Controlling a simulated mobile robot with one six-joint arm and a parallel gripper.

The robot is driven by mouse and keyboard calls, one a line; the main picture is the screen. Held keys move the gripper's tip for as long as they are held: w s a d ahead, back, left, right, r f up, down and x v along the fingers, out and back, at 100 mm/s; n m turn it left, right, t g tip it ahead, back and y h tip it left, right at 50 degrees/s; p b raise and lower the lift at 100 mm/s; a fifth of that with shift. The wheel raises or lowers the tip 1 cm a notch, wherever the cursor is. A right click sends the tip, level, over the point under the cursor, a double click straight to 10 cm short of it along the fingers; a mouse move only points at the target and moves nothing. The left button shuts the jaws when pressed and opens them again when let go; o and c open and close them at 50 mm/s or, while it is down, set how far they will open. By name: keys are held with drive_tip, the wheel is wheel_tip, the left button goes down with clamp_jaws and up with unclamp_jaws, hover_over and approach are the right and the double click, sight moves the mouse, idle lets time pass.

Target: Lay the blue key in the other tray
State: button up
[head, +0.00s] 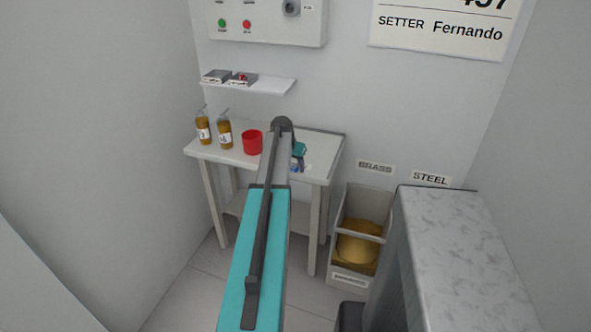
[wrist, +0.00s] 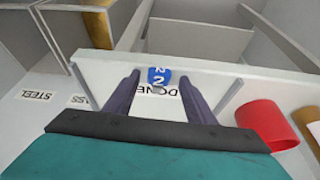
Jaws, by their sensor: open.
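The blue key (wrist: 159,76), marked with a 2, lies on the white table (wrist: 230,90) beside a partly hidden label that seems to read DONE. My gripper (wrist: 160,80) is open, with one dark finger on each side of the key in the wrist view; I cannot tell whether they touch it. In the head view my gripper (head: 298,158) is over the table's right part, and a bit of blue shows below it. Two small grey trays (head: 216,76) (head: 242,81) sit on the wall shelf; the right one holds something red.
A red cup (head: 252,142) stands left of my arm, with two amber bottles (head: 203,128) (head: 225,131) farther left. The wall shelf (head: 270,87) has bare room at its right. A bin (head: 355,278) and a marble-topped cabinet (head: 470,250) stand right of the table.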

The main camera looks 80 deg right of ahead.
sight(293, 169)
drive_tip(key=c, duration=1.2)
drive_tip(key=shift+r, duration=0.15)
drive_tip(key=shift+r+b, duration=0.55)
drive_tip(key=shift+r, duration=0.95)
drive_tip(key=shift+a+r, duration=0.15)
drive_tip(key=shift+a, duration=0.15)
drive_tip(key=s+a+b, duration=0.1)
drive_tip(key=a, duration=0.4)
drive_tip(key=a+r+b, duration=0.1)
drive_tip(key=a, duration=0.4)
drive_tip(key=s+a+b, duration=0.1)
drive_tip(key=a, duration=0.4)
drive_tip(key=shift+s+a+r, duration=0.1)
drive_tip(key=shift+s+r, duration=0.15)
drive_tip(key=shift+s, duration=0.1)
